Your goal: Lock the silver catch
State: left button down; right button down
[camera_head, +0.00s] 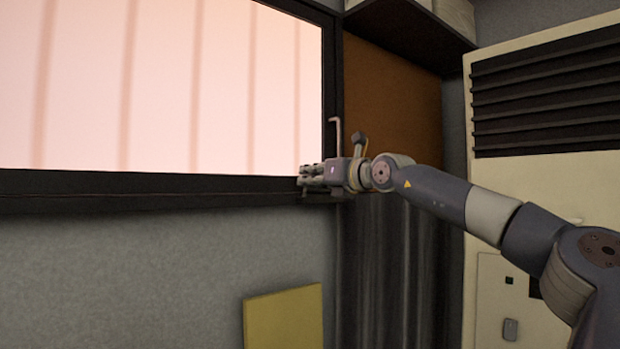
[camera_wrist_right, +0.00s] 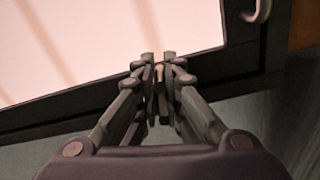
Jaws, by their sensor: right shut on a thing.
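My right gripper (camera_head: 304,179) reaches in from the right to the lower right corner of the dark window frame. In the right wrist view its fingers (camera_wrist_right: 159,62) are closed around a small pale piece on the frame's lower bar, which I take to be the silver catch (camera_wrist_right: 159,73). Only a little of the catch shows between the fingers, so I cannot tell whether it is locked. In the head view the gripper hides it. My left gripper is in neither view.
A pale hooked handle (camera_head: 336,135) stands on the right side of the window frame (camera_head: 150,183), close above my right gripper. It also shows in the right wrist view (camera_wrist_right: 262,10). A louvred cream cabinet (camera_head: 540,180) is at right. A yellow panel (camera_head: 283,318) is below.

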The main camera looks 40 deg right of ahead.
jog(key=c, duration=1.7)
grip_release()
jog(key=shift+r, duration=0.15)
jog(key=shift+o, duration=0.2)
jog(key=shift+d, duration=0.1)
jog(key=shift+s, duration=0.1)
jog(key=s+a, duration=0.1)
jog(key=s, duration=1)
jog(key=shift+s+a, duration=0.2)
jog(key=shift+s, duration=0.2)
